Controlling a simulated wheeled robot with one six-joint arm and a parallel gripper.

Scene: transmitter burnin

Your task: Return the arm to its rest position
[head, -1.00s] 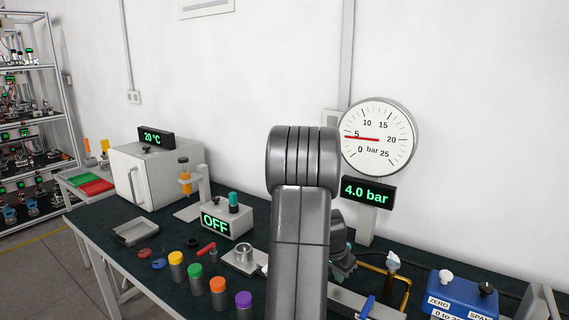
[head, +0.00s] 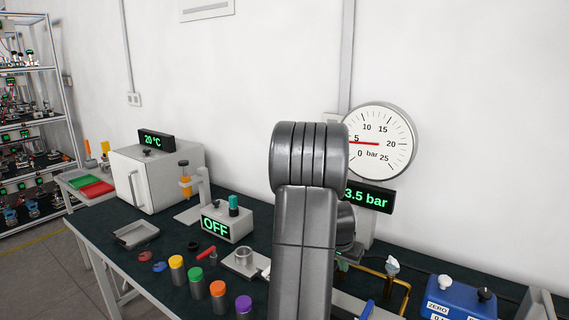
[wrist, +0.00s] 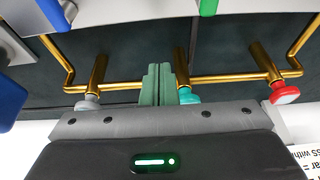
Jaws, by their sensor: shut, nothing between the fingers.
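My gripper (wrist: 158,85) shows in the wrist view with its two green fingers together and nothing between them. The fingertips lie over the brass pipe, just left of a teal valve knob (wrist: 188,95); I cannot tell the gap. In the head view my grey arm stands upright in the middle and hides most of the gripper.
The brass pipe (wrist: 130,87) also carries a white knob (wrist: 87,104) and a red knob (wrist: 285,92). A dial gauge (head: 379,160) hangs above a display (head: 369,197) reading 3.5 bar. Coloured capped cylinders (head: 196,281) and a blue box (head: 460,298) stand on the bench.

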